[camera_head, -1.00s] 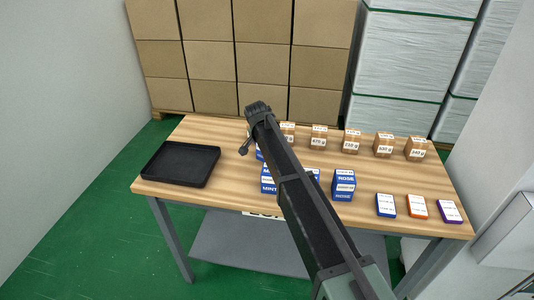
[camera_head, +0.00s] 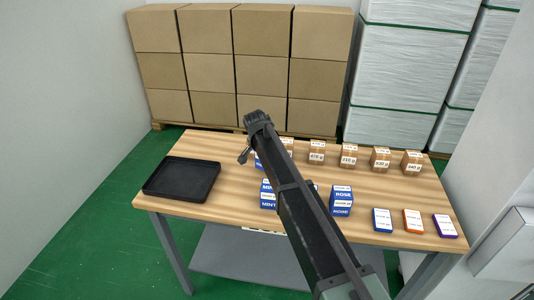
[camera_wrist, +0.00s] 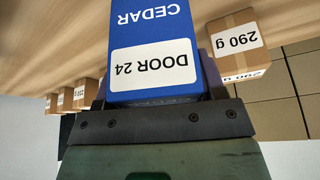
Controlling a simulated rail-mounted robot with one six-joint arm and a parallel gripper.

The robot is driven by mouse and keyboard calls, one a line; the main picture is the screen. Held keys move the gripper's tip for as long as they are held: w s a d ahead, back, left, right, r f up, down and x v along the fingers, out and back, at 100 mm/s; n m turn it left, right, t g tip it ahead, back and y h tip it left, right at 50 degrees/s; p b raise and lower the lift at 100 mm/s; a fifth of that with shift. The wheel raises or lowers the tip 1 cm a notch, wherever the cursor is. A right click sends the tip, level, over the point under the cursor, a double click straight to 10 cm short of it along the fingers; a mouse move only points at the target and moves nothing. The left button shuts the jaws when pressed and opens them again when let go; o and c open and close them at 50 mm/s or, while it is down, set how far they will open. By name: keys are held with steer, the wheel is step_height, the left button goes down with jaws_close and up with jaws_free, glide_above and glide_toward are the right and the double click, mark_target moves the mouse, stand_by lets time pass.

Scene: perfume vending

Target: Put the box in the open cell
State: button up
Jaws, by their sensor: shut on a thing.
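A blue box (camera_wrist: 155,50) with a white label reading "DOOR 24" and "CEDAR" fills the middle of the wrist view, its print upside down. My gripper (camera_wrist: 157,85) is shut on it, with a dark finger on each side. In the head view my arm hides most of the gripper and the box; a sliver of blue (camera_head: 258,163) shows beside the arm, and I cannot tell if it is the held box. No open cell shows in either view.
The wooden table (camera_head: 225,210) bears a black tray (camera_head: 181,196), blue MINT boxes (camera_head: 267,198), blue ROSE boxes (camera_head: 341,202), a row of small brown boxes (camera_head: 348,155) and flat blue, orange and purple boxes (camera_head: 413,221). Large cartons (camera_head: 210,75) and wrapped stacks (camera_head: 405,70) stand behind.

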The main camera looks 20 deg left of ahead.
step_height(320, 180, up, 17)
steer(key=p, duration=1.4)
steer(key=shift+f+p, duration=0.2)
steer(key=shift+p, duration=0.2)
